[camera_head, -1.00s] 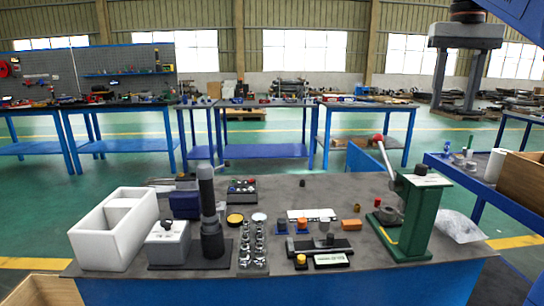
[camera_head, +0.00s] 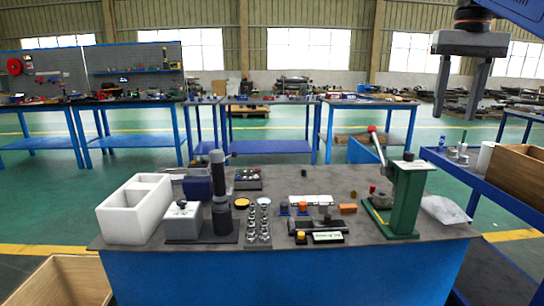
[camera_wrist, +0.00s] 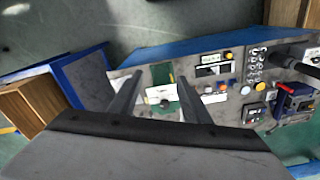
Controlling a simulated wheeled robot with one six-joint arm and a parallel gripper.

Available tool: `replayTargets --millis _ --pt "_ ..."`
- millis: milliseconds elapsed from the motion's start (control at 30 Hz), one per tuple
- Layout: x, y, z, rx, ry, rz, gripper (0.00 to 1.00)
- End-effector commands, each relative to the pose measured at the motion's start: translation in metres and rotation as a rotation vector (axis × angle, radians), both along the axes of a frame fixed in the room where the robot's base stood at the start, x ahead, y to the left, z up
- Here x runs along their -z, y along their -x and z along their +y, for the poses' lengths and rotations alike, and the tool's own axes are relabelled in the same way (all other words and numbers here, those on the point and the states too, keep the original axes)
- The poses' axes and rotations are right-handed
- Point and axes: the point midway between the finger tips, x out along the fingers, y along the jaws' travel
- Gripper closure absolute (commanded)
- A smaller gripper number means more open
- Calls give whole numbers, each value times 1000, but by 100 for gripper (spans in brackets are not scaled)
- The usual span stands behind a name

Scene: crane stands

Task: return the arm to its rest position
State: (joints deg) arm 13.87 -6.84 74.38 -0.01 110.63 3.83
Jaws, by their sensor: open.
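My gripper (camera_head: 460,102) hangs at the upper right of the head view, fingers pointing down. Its two dark fingers are apart with nothing between them. It is in the air, well above the blue workbench and its dark top (camera_head: 290,230). In the wrist view the two fingers of my gripper (camera_wrist: 158,100) also stand apart. Beyond them lies the green arbor press (camera_wrist: 160,82), seen from above. It also stands at the right end of the bench in the head view (camera_head: 406,200). Part of my arm shows at the top right corner.
On the bench are a white divided bin (camera_head: 128,222), a black column stand (camera_head: 219,180), rows of metal parts (camera_head: 258,222) and a clear plastic bag (camera_head: 446,210). A blue side table with a wooden box (camera_head: 518,172) stands at the right. Open green floor lies behind the bench.

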Motion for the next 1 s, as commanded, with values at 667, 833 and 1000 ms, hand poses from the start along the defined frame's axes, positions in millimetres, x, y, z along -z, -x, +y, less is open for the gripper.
replayTargets --millis 667,833,1000 --pt "150 74 57 -142 36 -167 57" --pt "215 105 73 -193 45 -230 57" --pt "285 139 87 -243 53 -292 57"
